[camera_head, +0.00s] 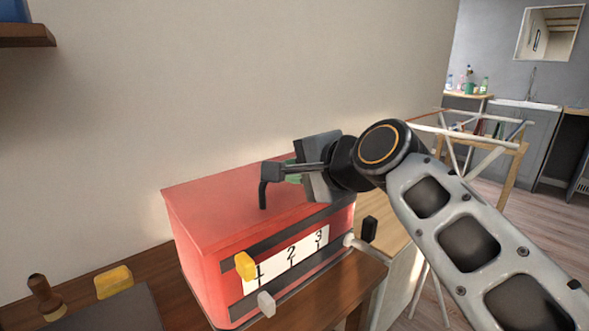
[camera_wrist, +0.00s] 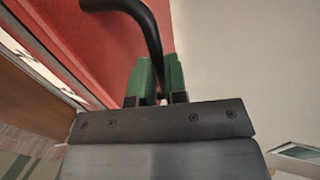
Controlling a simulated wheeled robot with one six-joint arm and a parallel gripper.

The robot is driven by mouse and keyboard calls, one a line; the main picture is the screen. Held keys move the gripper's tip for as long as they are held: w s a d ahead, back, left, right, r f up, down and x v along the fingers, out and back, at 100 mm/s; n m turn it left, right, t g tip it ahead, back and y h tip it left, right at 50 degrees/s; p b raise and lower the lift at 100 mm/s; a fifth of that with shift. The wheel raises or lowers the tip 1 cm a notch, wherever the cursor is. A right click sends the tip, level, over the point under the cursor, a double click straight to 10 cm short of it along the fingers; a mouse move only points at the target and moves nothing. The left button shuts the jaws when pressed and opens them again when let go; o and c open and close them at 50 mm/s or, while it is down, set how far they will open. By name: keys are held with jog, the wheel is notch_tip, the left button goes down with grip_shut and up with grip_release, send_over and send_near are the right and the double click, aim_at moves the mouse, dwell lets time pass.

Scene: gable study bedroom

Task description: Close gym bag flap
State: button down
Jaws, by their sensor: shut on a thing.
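A red box-like body (camera_head: 222,205) stands on the brown wooden surface; it also shows in the wrist view (camera_wrist: 65,45). I cannot make out a separate gym bag flap. Its front has a white panel marked 1, 2, 3 (camera_head: 306,262) between two dark strips. A black bent handle (camera_head: 263,190) stands at its top; it also shows in the wrist view (camera_wrist: 148,25). My gripper (camera_head: 294,171), with green fingertips in the wrist view (camera_wrist: 160,82), is shut on this handle, above the red top. The exact contact is partly hidden.
A yellow knob (camera_head: 244,265) and a pale knob (camera_head: 266,304) stick out at the front. A yellow block (camera_head: 114,281) and a wooden-handled stamp (camera_head: 45,296) lie at left. The wall (camera_head: 250,80) is close behind. A drying rack (camera_head: 470,140) stands at right.

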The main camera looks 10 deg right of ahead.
jog(key=shift+d+f, duration=0.1)
jog(key=shift+f, duration=0.6)
jog(key=c, duration=1.2)
grip_release()
jog(key=shift+s, duration=0.1)
jog(key=shift+o, duration=0.3)
jog(key=shift+r, duration=0.15)
